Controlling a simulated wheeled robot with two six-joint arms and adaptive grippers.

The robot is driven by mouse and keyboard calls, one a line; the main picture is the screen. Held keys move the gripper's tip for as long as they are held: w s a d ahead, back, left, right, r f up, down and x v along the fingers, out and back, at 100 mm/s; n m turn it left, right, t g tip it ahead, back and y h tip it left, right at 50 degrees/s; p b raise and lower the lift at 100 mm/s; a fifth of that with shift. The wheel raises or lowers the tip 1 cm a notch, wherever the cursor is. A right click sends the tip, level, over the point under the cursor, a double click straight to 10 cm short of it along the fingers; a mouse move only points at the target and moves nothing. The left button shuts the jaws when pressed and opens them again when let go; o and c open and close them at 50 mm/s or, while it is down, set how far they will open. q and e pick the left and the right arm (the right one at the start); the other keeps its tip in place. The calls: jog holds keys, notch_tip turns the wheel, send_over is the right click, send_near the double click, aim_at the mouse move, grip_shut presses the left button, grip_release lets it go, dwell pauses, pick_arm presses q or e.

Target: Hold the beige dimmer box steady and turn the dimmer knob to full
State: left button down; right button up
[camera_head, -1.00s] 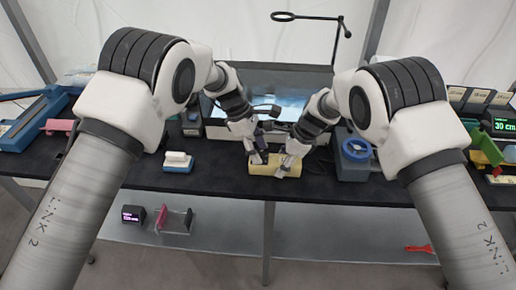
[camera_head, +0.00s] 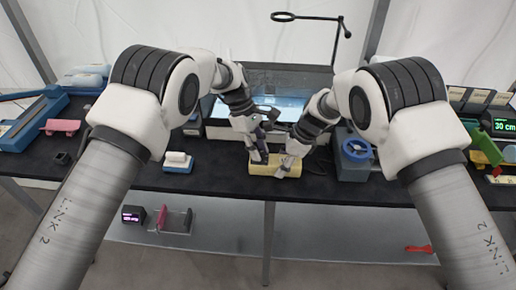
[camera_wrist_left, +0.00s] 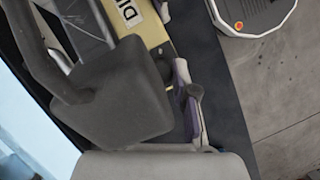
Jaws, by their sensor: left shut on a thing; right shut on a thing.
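The beige dimmer box (camera_head: 262,170) lies at the front middle of the dark table. In the left wrist view the beige box (camera_wrist_left: 142,22) shows part of a label starting "DI", tilted. My left gripper (camera_head: 259,157) reaches down onto the left part of the box and is closed; it seems to be on the dimmer knob, which is hidden behind the fingers. In the left wrist view my left gripper (camera_wrist_left: 185,92) covers much of the box. My right gripper (camera_head: 284,168) is closed on the right part of the box.
A blue block with a white top (camera_head: 177,161) stands left of the box. A grey-blue unit with a blue ring (camera_head: 355,150) stands to the right. A lit screen (camera_head: 285,107) is behind my grippers. The table's front edge is close to the box.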

pick_arm(q)
jog(key=shift+d+m+g+y, duration=0.1)
jog(key=shift+m+g+y, duration=0.4)
jog(key=shift+m, duration=1.5)
jog(key=c, duration=0.9)
grip_release()
jog(key=v, duration=0.7)
jog(key=shift+w+r, duration=0.2)
